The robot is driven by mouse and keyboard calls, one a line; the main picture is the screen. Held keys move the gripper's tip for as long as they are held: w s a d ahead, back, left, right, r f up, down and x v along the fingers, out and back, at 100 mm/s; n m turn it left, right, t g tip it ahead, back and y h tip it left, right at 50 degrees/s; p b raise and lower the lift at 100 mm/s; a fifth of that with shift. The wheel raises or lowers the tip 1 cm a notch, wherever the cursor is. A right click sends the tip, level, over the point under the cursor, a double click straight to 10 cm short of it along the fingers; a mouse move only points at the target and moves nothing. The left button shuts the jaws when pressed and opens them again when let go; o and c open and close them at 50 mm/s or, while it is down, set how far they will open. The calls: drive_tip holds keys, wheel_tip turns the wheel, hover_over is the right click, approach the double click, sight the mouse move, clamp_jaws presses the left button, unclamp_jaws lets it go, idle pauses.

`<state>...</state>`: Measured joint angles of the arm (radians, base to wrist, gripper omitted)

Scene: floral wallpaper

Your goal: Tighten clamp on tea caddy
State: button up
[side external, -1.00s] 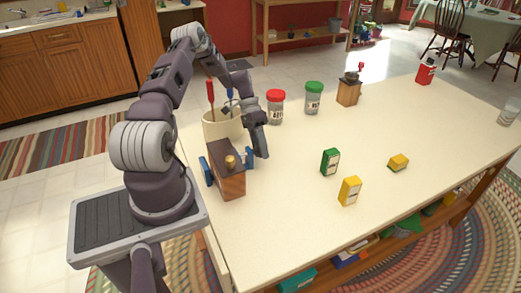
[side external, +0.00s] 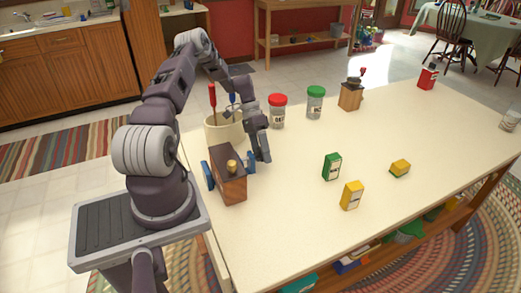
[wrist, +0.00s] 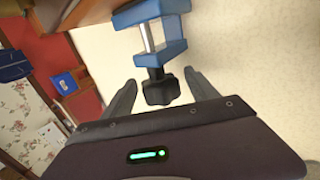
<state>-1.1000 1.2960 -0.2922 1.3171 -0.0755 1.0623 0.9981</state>
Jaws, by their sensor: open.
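The tea caddy (side external: 229,178) is a brown wooden box with a brass knob, standing at the near left of the table. A blue clamp (side external: 250,158) sits on its right side, partly hidden by my gripper, and another blue piece (side external: 207,175) shows on its left side. My gripper (side external: 263,156) points down just right of the caddy. In the wrist view, the blue clamp (wrist: 158,12) has a metal screw and a black lobed knob (wrist: 161,88). The knob lies between the open fingers of my gripper (wrist: 161,84), with a gap visible on both sides.
A cream crock (side external: 224,128) with red- and blue-handled tools stands close behind the caddy. A red-lidded jar (side external: 278,112), green-lidded jar (side external: 315,103) and wooden grinder (side external: 350,97) stand farther back. Green (side external: 332,167) and yellow (side external: 351,195) boxes stand right, with free tabletop between.

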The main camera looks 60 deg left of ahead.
drive_tip(key=v, duration=1.1)
drive_tip(key=shift+a+r, duration=0.15)
drive_tip(key=shift+r, duration=0.15)
